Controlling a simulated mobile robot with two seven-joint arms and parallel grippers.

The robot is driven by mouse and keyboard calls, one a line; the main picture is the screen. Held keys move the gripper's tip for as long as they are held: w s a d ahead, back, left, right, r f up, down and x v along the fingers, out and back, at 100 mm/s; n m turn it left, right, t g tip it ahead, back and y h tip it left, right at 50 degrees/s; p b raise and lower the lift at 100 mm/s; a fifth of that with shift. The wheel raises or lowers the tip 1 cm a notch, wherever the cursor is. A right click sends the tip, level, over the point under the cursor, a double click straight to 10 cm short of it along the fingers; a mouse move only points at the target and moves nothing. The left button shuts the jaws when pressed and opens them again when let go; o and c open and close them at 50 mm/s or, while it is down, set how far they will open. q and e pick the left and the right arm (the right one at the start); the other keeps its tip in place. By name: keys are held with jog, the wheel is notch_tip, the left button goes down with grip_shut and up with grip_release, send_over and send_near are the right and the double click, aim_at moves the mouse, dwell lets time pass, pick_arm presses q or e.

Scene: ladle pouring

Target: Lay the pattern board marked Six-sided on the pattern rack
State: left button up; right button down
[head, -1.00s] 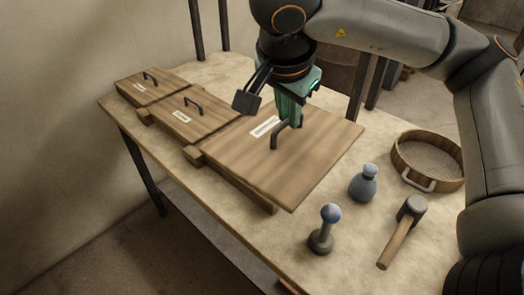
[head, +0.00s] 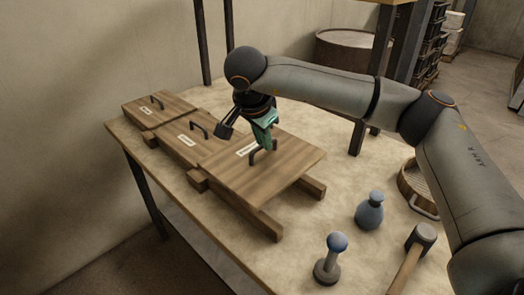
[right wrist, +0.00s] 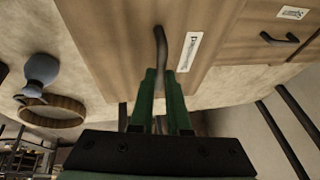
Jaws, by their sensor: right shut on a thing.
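My right gripper (head: 263,146) is shut on the dark handle (head: 262,152) of a brown wooden pattern board (head: 285,160). The board is level, over or on the wooden rails of the pattern rack (head: 258,218); I cannot tell whether it touches them. Its white label is too small to read surely in the head view. In the right wrist view the gripper fingers (right wrist: 162,85) close around the handle (right wrist: 161,45), beside the label (right wrist: 181,52). Two other labelled boards, a middle one (head: 178,148) and a far-left one (head: 140,112), lie in the same row. My left gripper is out of view.
A blue-grey bottle (head: 370,212), a blue-knobbed tool (head: 329,260), a mallet (head: 408,262) and a round sieve (head: 412,190) stand or lie on the table's right side.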

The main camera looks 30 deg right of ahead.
aim_at(262, 157)
jog(key=shift+w+f, duration=0.2)
jog(key=shift+f, duration=0.75)
jog(key=shift+w+f, duration=0.15)
jog(key=shift+f, duration=0.75)
jog(key=shift+f+b, duration=0.5)
jog(key=shift+f, duration=0.1)
jog(key=c, duration=0.9)
grip_release()
